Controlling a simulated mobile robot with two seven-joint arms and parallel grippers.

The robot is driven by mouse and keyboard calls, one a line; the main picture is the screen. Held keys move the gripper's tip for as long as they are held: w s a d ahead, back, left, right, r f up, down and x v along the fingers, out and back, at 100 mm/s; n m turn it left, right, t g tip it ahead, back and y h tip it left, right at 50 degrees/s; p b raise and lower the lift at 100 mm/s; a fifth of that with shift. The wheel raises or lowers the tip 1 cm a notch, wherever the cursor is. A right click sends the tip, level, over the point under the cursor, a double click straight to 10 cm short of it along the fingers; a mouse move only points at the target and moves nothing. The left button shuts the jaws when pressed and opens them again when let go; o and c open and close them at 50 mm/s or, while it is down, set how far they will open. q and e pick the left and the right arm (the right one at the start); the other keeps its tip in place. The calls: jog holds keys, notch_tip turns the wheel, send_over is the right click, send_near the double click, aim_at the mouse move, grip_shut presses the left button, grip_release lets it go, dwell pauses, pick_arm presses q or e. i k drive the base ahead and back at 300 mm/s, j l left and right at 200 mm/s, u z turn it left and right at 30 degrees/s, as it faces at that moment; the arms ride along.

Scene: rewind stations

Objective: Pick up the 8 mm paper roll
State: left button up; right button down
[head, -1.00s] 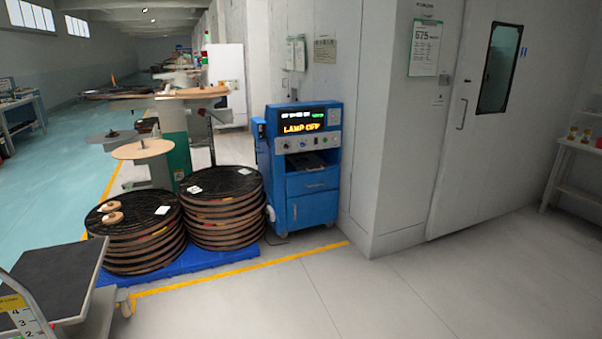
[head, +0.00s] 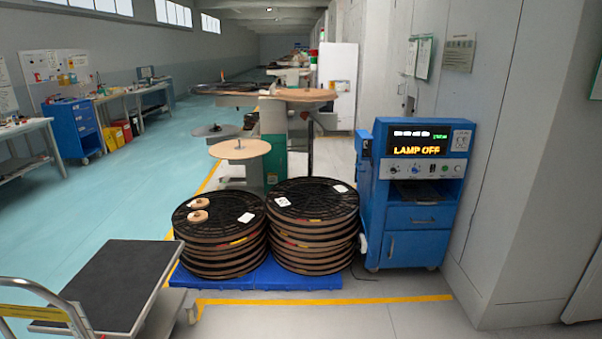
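Two small tan rolls lie on top of the left stack of black reels (head: 222,250). The upper small roll (head: 200,203) and the lower small roll (head: 197,217) lie close together near the stack's left side. They look like paper rolls, but I cannot read any size on them, so I cannot tell which is 8 mm. Neither of my grippers shows in the head view.
A second reel stack (head: 312,240) stands beside the first on a blue pallet (head: 262,276). A blue cabinet reading LAMP OFF (head: 417,195) is to the right. A cart with a dark top (head: 115,285) stands at front left. Floor at front right is clear.

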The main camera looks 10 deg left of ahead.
aim_at(199, 203)
jog(key=i+l+u, duration=0.1)
jog(key=i+u, duration=0.3)
jog(key=i, duration=0.95)
jog(key=i+l+u, duration=0.15)
jog(key=i+u, duration=0.25)
jog(key=i, duration=1)
jog(key=i+j+z, duration=0.1)
jog(key=i, duration=0.45)
jog(key=i+j+z, duration=0.1)
jog(key=i+j, duration=0.15)
jog(key=i, duration=0.25)
